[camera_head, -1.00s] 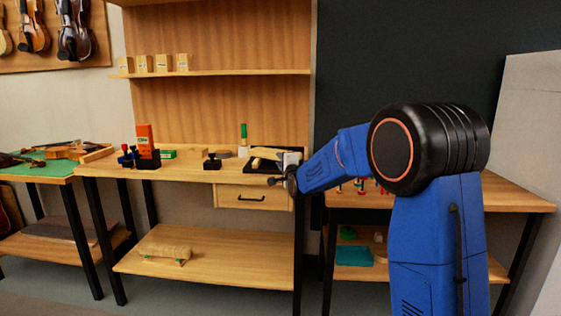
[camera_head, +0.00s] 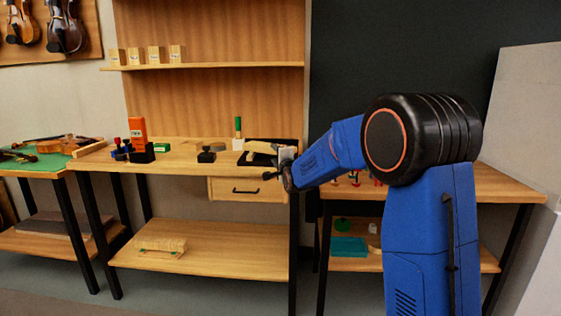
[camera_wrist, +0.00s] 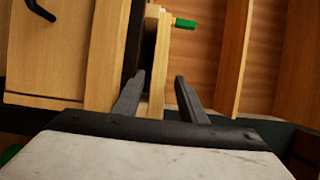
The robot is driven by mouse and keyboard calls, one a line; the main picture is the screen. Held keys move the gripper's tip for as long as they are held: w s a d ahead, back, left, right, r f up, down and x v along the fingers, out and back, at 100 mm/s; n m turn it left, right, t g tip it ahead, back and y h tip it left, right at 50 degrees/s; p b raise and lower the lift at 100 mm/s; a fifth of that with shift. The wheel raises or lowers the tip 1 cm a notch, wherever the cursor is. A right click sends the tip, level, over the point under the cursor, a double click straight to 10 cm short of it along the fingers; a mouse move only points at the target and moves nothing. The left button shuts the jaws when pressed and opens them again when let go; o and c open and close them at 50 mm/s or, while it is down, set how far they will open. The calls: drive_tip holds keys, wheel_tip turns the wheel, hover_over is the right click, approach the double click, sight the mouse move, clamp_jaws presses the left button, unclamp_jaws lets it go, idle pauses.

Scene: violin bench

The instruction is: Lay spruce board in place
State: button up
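My gripper (camera_wrist: 160,76) shows in the wrist view with two dark fingers spread apart and nothing clearly held between them. Beyond the fingertips are pale wooden pieces (camera_wrist: 156,50) beside a dark edge. In the head view my gripper is at the right front edge of the middle bench, beside a black tray (camera_head: 243,161), small and partly hidden by my arm. A pale wooden piece (camera_head: 262,148) lies in the tray. A pale wood bundle (camera_head: 162,246) lies on the lower shelf. I cannot tell which piece is the spruce board.
The middle bench (camera_head: 185,163) also holds an orange block (camera_head: 137,130), dark clamps and a green-topped tool (camera_head: 238,126). A drawer (camera_head: 246,189) hangs below. A violin (camera_head: 58,145) lies on the left bench's green mat. The right bench (camera_head: 505,185) stands behind my arm.

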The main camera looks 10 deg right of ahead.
drive_tip(key=s+d+f+n+g, duration=0.2)
drive_tip(key=s+f+n+g, duration=0.2)
drive_tip(key=s, duration=1.7)
drive_tip(key=s+d+f+n+g+h, duration=0.1)
drive_tip(key=s+f+n+g, duration=0.4)
drive_tip(key=s, duration=1.6)
drive_tip(key=s+d+f+n+g, duration=0.3)
drive_tip(key=s+f+n, duration=0.3)
drive_tip(key=s, duration=1.6)
drive_tip(key=shift+d+f+n+g+h, duration=0.2)
drive_tip(key=shift+n+g+h, duration=0.1)
drive_tip(key=shift+n+g, duration=0.55)
